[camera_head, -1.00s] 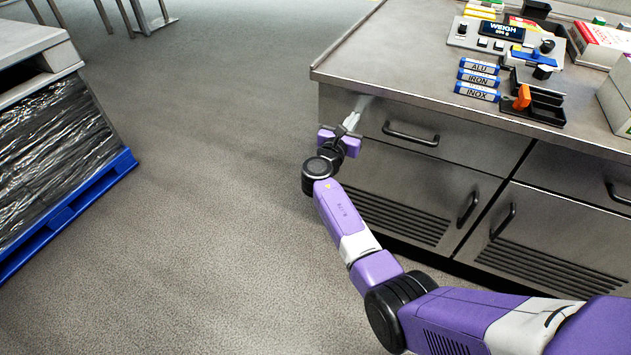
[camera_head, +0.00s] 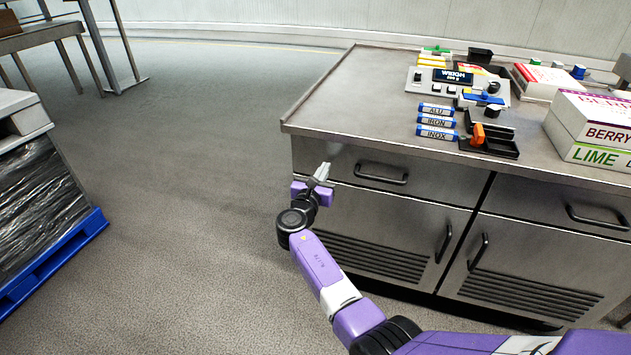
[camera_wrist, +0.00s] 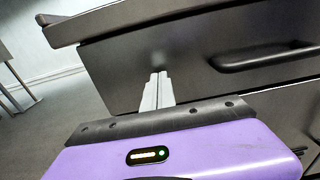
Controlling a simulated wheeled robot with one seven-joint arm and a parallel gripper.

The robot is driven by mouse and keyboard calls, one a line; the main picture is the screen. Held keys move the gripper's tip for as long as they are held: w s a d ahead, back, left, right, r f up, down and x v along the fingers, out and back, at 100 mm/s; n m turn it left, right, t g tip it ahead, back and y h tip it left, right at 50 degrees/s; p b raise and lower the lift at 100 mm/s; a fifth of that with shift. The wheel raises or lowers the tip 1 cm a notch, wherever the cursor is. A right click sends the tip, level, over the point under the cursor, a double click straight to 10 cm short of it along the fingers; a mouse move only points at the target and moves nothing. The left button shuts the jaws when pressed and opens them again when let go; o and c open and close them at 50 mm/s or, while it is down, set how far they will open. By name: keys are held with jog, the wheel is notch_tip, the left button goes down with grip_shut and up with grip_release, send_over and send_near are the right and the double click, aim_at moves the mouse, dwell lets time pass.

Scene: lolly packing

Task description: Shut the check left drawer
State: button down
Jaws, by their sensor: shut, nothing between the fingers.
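The left drawer (camera_head: 415,181) of the steel cabinet shows in the head view with its front flush with the cabinet face, under the worktop. Its dark bar handle (camera_head: 381,173) sits to the right of my gripper. My gripper (camera_head: 324,168) is shut and empty, in front of the left part of the drawer front. In the wrist view the shut fingers (camera_wrist: 159,78) point at the drawer front (camera_wrist: 185,60), left of the handle (camera_wrist: 265,58). I cannot tell whether the fingertips touch the front.
Below are cabinet doors with vents (camera_head: 385,240) and vertical handles. The worktop (camera_head: 350,100) carries a weighing unit (camera_head: 455,82), labelled blue bars, a black tray and boxes (camera_head: 592,130). A wrapped pallet (camera_head: 45,200) stands at left. The floor between is clear.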

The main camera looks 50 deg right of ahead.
jog(key=p+v, duration=0.2)
jog(key=v, duration=1)
jog(key=shift+w, duration=0.1)
